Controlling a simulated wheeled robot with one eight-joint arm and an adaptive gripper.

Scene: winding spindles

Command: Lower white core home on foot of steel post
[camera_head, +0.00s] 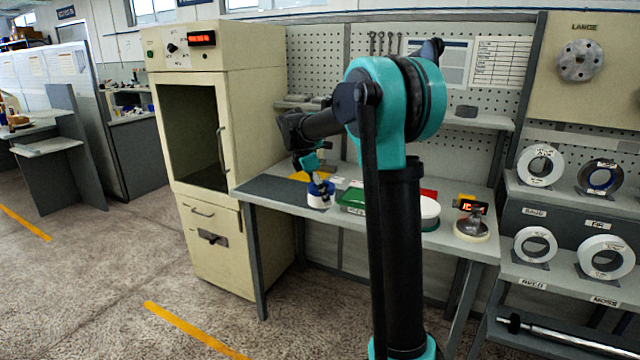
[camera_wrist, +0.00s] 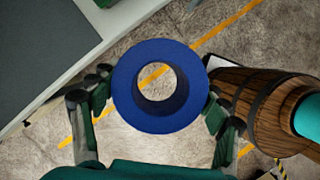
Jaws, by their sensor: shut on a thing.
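My gripper (camera_wrist: 155,110) is shut on a thick blue ring (camera_wrist: 127,88), with a finger at each side. Floor and a yellow line show through its open hole. In the head view my gripper (camera_head: 313,172) is at the bench's front edge, and the ring shows as a small blue and white piece (camera_head: 320,197) beneath it. A white core is not clear by itself; the white on this piece may be it. I cannot make out a steel post with certainty. A grey fixture on a pale round base (camera_head: 472,230) stands at the bench's right end.
The bench (camera_head: 262,187) bears a green tray (camera_head: 351,199) and a white and green round item (camera_head: 430,212). White rolls (camera_head: 540,165) fill the right rack. A cream cabinet (camera_head: 222,105) stands left. The wrist view shows a wooden barrel (camera_wrist: 262,105) close right.

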